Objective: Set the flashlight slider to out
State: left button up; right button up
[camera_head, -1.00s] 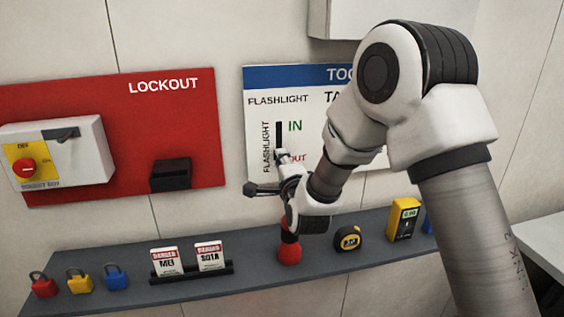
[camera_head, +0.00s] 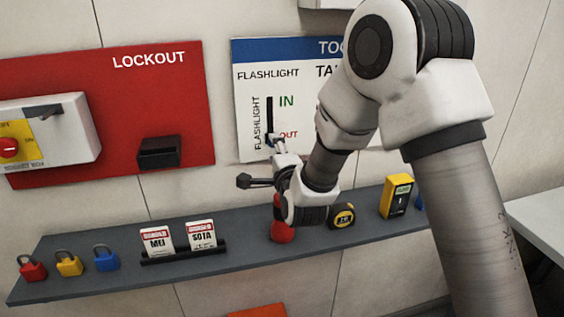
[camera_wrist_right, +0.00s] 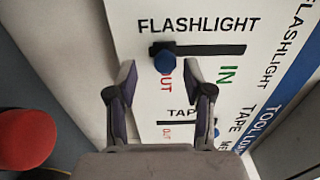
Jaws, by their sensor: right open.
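The tool board (camera_head: 248,135) on the wall has a vertical black flashlight slot (camera_head: 269,112), with IN beside its upper part and OUT beside its lower end. In the right wrist view the slot (camera_wrist_right: 215,50) runs sideways. Its blue slider knob (camera_wrist_right: 164,62) sits at the OUT end, above the red OUT label. My right gripper (camera_head: 260,160) is at the slot's lower end; the knob cannot be made out in the head view. My left gripper is not in view.
A grey shelf (camera_head: 215,255) below holds padlocks, danger tags (camera_head: 180,239), a red object (camera_head: 282,232) partly behind my right gripper, a tape measure (camera_head: 342,216) and a yellow meter (camera_head: 397,196). The red lockout board (camera_head: 190,100) is at the left.

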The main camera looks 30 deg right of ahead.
jog(key=v, duration=0.9)
jog(key=shift+s, duration=0.3)
